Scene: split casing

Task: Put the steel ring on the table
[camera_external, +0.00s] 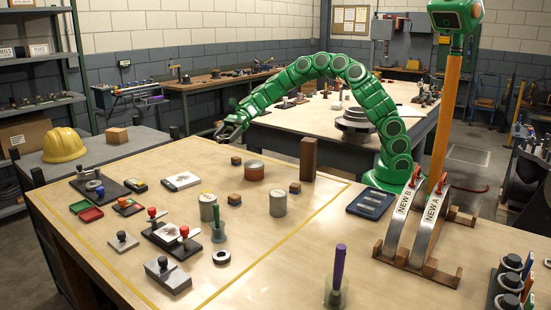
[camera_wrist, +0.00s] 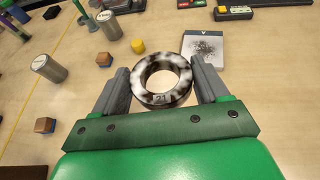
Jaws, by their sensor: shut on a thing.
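The ring appears to be held above the tabletop; the exact gap is unclear.
A white card with a dark print (camera_wrist: 205,48) lies just beyond the ring. Metal cylinders (camera_wrist: 48,68), a yellow piece (camera_wrist: 138,46) and wooden blocks (camera_wrist: 104,59) stand to the left. A second ring (camera_external: 221,257) lies nearer the front. Bare tabletop shows around the ring.

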